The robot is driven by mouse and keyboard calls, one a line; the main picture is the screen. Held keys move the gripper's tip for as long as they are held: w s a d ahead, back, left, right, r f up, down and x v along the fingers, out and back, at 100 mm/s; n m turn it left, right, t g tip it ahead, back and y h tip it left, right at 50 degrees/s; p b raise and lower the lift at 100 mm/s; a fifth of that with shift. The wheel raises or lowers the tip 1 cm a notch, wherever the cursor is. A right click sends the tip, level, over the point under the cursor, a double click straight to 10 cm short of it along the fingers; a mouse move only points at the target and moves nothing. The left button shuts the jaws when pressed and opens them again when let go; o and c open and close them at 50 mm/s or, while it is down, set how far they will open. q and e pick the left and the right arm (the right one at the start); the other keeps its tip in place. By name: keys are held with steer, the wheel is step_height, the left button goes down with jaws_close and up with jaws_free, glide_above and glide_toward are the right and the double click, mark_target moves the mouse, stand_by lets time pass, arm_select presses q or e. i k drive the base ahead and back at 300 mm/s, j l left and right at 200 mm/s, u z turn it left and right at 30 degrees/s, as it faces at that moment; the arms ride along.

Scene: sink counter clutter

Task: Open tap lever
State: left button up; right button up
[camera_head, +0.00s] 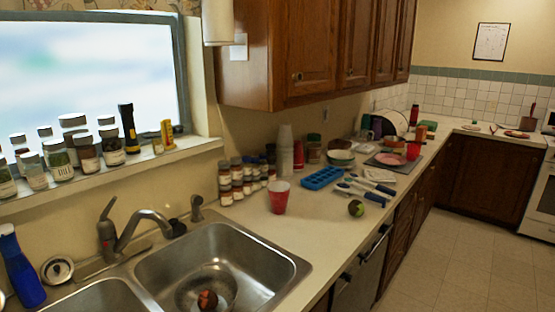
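The tap (141,229) stands behind the sink, with its curved metal spout reaching right over the double basin. Its lever (107,209) is at the left of the spout, tilted upward above a base with a dark reddish part. A small separate metal fixture (196,208) stands to the right of the tap. The sink's right basin (265,258) holds a bowl (222,281) with a reddish round item (207,299). No water stream shows. Neither of my grippers is in view.
A blue bottle (22,270) stands left of the tap. Several jars line the sill (110,168) above. Spice jars (238,180), a red cup (279,197) and a blue tray (321,178) sit on the counter.

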mark_target(103, 217)
steer(key=k+u, duration=0.1)
steer(key=u, duration=0.75)
